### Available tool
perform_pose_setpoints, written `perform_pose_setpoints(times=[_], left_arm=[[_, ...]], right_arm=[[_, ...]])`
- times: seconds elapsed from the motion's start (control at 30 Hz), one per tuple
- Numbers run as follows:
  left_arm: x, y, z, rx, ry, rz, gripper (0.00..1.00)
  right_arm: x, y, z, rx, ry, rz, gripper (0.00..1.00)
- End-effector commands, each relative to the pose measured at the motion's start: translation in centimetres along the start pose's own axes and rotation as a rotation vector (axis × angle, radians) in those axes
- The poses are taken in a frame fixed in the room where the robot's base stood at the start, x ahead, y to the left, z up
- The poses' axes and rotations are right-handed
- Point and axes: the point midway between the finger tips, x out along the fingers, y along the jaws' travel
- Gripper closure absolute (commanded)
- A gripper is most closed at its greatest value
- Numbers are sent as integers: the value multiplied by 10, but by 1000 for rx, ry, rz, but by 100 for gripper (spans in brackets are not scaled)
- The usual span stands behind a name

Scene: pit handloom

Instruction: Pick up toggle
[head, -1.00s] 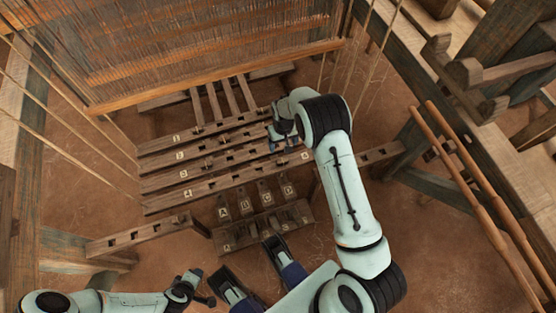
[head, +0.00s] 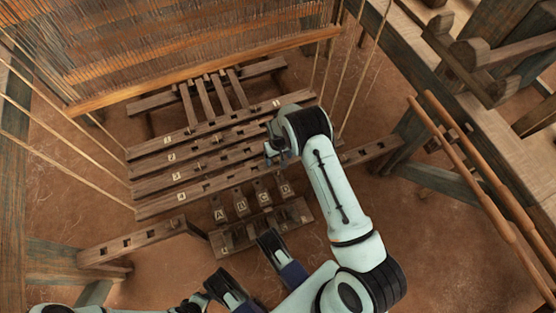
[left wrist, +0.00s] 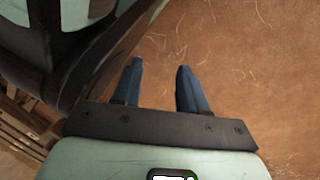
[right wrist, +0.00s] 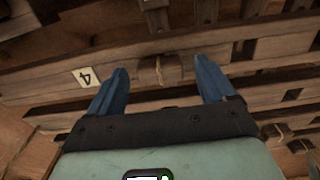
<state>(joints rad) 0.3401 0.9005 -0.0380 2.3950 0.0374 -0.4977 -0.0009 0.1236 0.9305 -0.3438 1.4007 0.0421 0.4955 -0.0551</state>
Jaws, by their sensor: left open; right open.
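A small wooden toggle with a thin loop of cord (right wrist: 160,70) sits on a slotted wooden bar in the right wrist view. My right gripper (right wrist: 166,82) is open, with its two blue fingers on either side of the toggle, apart from it. In the head view my right gripper (head: 278,152) is over the right part of the slotted bars, and its wrist hides what lies beneath. My left gripper (left wrist: 158,80) is open and empty above the bare floor in the left wrist view. In the head view, its arm shows only at the bottom edge.
Slotted bars (head: 160,208) with number tags lie below the loom's warp (head: 200,40). A number 4 tag (right wrist: 85,76) is left of the toggle. A lettered rack (head: 238,240) stands in front. Cords hang on both sides; the floor (head: 90,190) at left is clear.

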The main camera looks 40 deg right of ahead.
Motion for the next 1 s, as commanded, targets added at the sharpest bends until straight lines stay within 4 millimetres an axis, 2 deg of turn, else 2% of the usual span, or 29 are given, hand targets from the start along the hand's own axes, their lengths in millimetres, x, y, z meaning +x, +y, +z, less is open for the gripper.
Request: perform_pose_setpoints(times=[0.1,0.13,0.3,0.73,0.87,1.0], left_arm=[[-1,0,0,0,1,0,57],[-1,0,0,0,1,0,57],[-1,0,0,0,1,1,57],[-4,3,-3,3,12,5,57],[-10,8,-9,10,33,15,57],[-21,19,-21,22,77,35,57]], right_arm=[[-1,0,0,0,1,0,17],[-1,0,0,0,1,0,20],[-1,0,0,-1,1,0,76],[-8,0,0,-1,1,0,77],[-23,0,-1,-2,2,-1,77],[-51,0,-1,-2,5,-1,77]])
